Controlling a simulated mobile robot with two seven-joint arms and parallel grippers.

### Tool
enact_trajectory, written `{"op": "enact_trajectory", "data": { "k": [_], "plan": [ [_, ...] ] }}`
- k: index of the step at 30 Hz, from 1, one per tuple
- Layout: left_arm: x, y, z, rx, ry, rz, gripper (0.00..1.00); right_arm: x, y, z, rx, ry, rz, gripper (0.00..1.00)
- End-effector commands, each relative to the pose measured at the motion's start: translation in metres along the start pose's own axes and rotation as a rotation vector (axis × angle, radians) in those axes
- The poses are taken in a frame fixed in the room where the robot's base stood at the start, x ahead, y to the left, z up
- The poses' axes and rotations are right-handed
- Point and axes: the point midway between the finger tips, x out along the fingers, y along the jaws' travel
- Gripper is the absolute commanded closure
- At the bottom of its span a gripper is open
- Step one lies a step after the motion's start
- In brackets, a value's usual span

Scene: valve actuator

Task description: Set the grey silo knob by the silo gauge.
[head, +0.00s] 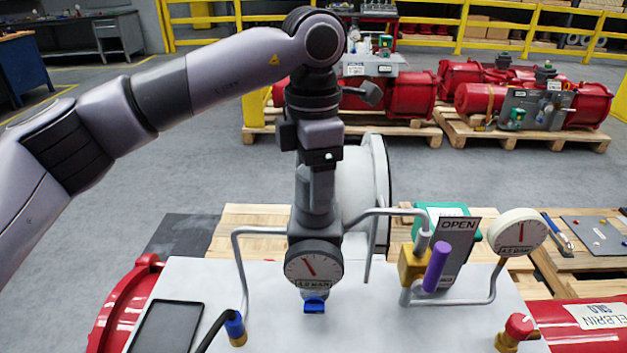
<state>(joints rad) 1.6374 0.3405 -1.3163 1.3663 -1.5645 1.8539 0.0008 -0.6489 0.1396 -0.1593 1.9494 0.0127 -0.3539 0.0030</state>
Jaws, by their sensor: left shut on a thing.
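My left gripper (315,228) points down above the white panel (400,325), behind a round white gauge (314,262). That gauge hides its fingertips. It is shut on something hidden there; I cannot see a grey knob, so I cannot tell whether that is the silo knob. This gauge's red needle leans up and left; the small label on it is not clearly readable. A second white gauge (517,232) stands at the right on a bent pipe, its red needle near upright. I cannot tell which one is the silo gauge. My right gripper is out of view.
A blue part (314,306) sits just below the near gauge. Grey pipes, a brass block (413,267), a purple handle (437,266) and an OPEN sign (457,240) stand to the right. A red knob (519,325) is at front right, a dark tablet-like plate (168,328) at front left.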

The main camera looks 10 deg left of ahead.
Motion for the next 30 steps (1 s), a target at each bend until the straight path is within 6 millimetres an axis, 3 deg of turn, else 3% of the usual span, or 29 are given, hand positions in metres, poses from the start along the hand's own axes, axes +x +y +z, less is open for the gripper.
{"op": "enact_trajectory", "data": {
  "k": [8,23,24,25,30],
  "plan": [
    [-0.0028,0.0015,-0.0009,-0.088,-0.002,0.005,0.64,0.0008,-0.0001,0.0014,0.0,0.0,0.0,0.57],
    [-0.0029,0.0013,-0.001,-0.101,-0.001,0.004,0.64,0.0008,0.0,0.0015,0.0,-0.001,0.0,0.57],
    [-0.0028,0.0013,-0.0011,-0.101,-0.001,0.004,0.21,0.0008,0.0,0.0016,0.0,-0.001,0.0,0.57],
    [-0.0027,0.0013,-0.0011,-0.101,-0.001,0.004,0.12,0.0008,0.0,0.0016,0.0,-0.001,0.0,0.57],
    [-0.0015,0.0005,-0.0006,-0.099,0.0,0.002,0.12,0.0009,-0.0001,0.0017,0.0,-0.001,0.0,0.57]
  ]
}}
